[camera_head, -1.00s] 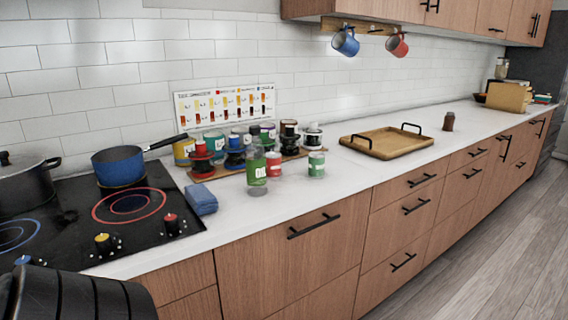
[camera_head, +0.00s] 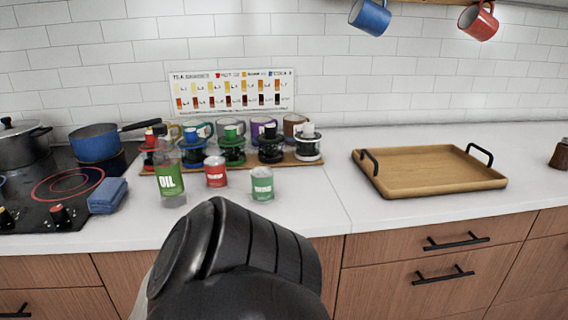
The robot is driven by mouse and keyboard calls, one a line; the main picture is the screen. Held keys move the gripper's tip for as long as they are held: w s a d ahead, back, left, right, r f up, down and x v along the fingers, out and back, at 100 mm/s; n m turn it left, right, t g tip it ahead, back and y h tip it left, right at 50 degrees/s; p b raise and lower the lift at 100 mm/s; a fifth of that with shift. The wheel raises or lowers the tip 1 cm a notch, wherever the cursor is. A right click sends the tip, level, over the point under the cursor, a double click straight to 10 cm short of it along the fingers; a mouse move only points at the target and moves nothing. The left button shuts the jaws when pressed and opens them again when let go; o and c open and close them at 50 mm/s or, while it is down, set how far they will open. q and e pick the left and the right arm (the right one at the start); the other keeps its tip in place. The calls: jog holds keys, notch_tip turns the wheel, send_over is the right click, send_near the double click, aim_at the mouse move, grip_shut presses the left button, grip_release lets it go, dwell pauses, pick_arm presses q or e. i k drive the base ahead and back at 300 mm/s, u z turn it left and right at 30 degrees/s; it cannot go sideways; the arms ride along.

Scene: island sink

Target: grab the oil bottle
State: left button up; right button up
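The oil bottle (camera_head: 170,182) stands upright on the white counter, left of the middle of the head view. It is clear, with a green label reading OIL. A dark part of my own arm fills the bottom middle of the view, in front of the counter edge and to the right of the bottle, apart from it. Neither gripper's fingers show.
A red can (camera_head: 215,172) and a green can (camera_head: 262,184) stand right of the bottle. Several jars and mugs on a wooden board (camera_head: 310,162) are behind. A wooden tray (camera_head: 430,180) sits right.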

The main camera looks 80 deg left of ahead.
aim_at(166, 160)
jog(key=u, duration=1.9)
